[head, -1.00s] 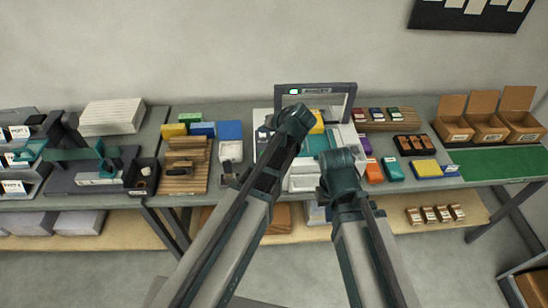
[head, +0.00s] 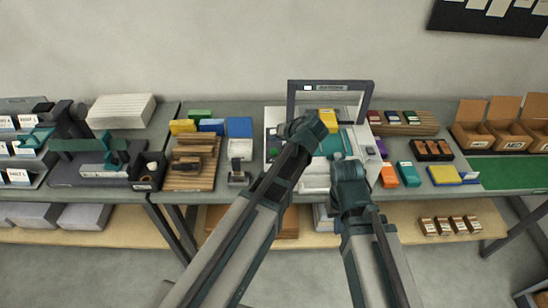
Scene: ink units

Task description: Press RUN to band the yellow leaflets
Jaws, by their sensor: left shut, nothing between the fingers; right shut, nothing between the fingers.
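The banding machine (head: 271,150) is a pale box on the middle table, with a dark arch (head: 368,98) standing at its back. A small lit display (head: 307,88) and a label sit on the arch's top bar. A yellow stack (head: 328,116), apparently the leaflets, lies on the machine beneath the arch. A teal surface shows beside it. I cannot make out a button marked RUN. My two arms reach up from the bottom across the front of the machine. Their dark upper ends cover part of it, and I see no fingers of either gripper.
Left of the machine are a wooden rack (head: 205,178) and coloured blocks. To its right lie orange (head: 388,176) and teal (head: 408,175) packs, a dark tray (head: 432,151), a green mat (head: 512,174) and open cardboard boxes (head: 470,125). A shelf runs below.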

